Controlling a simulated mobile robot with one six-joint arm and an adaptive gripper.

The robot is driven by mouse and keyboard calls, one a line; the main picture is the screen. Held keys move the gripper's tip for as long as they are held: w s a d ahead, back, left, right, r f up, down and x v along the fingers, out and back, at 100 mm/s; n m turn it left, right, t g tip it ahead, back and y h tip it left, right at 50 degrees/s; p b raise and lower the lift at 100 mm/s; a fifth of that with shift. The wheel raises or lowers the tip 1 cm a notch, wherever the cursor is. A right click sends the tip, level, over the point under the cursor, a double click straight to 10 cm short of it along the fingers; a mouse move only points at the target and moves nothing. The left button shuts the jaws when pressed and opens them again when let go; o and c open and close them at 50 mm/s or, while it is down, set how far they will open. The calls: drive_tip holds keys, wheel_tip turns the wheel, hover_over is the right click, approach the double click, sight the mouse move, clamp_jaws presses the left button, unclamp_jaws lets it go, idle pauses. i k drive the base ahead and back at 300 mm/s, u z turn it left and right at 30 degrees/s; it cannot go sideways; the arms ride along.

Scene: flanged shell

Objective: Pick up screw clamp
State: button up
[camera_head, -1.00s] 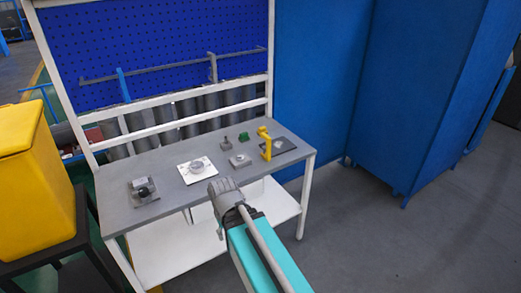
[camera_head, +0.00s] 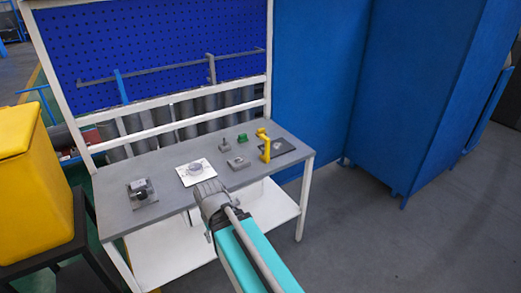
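A yellow upright piece (camera_head: 264,146) with a bent top stands near the right end of the grey workbench (camera_head: 222,203); it looks like the screw clamp, though it is small in view. My gripper (camera_head: 207,189) is at the bench's front edge in the picture, left of and nearer than the yellow piece, and apart from it. The gripper is seen from behind and its fingertips are hidden, so its opening does not show.
A white plate with a round grey part (camera_head: 196,170) lies mid-bench. Small grey blocks (camera_head: 238,162) and a green piece (camera_head: 242,138) sit left of the yellow piece. A dark pad (camera_head: 290,148) lies right. A grey device (camera_head: 141,191) stands left.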

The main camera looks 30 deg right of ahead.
sight(265, 157)
drive_tip(key=i, duration=0.95)
drive_tip(key=z, duration=0.05)
